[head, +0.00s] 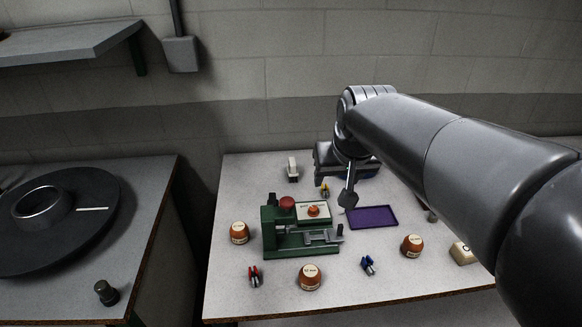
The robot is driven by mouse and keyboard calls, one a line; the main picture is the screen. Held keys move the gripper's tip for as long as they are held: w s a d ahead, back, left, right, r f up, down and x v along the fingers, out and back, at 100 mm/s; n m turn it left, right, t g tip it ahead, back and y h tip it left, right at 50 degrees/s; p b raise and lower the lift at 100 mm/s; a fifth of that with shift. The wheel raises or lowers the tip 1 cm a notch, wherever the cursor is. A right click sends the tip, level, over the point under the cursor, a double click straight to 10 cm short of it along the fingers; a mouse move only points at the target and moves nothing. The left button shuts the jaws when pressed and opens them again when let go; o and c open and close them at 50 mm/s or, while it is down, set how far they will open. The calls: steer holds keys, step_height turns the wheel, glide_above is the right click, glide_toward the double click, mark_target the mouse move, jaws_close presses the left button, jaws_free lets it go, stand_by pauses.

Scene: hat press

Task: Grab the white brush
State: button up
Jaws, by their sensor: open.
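A small white upright item (292,168) with a grey lower part stands near the back left of the table. It looks most like the white brush, but it is too small to be sure. A cream block (463,253) with dark lettering lies at the right edge, partly hidden by my arm. My gripper (349,195) points down over the middle of the table, just above and left of a purple tray (373,217). It is open, with nothing seen between its fingers, and is apart from the white item, to its right.
A green press (285,246) stands front left of the tray. Several orange-brown jars (310,277) stand around it. Red (255,276), blue (368,265) and yellow (325,190) small clips lie about. A grey machine (325,155) stands behind my gripper. A black disc (70,235) is on the left bench.

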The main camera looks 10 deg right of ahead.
steer(key=w+f, duration=0.1)
steer(key=w, duration=0.9)
glide_toward(293, 163)
steer(key=f, duration=0.1)
steer(key=shift+g, duration=0.5)
steer(key=x, duration=0.4)
steer(key=w+x, duration=0.1)
steer(key=shift+w+d+f, duration=0.15)
steer(key=shift+d+f, duration=0.05)
steer(key=shift+d, duration=0.05)
steer(key=shift+a+x, duration=0.15)
steer(key=shift+x, duration=1.2)
steer(key=shift+a+x, duration=0.15)
steer(key=shift+x, duration=1.15)
steer(key=shift+w, duration=0.2)
steer(key=shift+c, duration=0.6)
steer(key=c, duration=1)
steer(key=shift+r, duration=0.15)
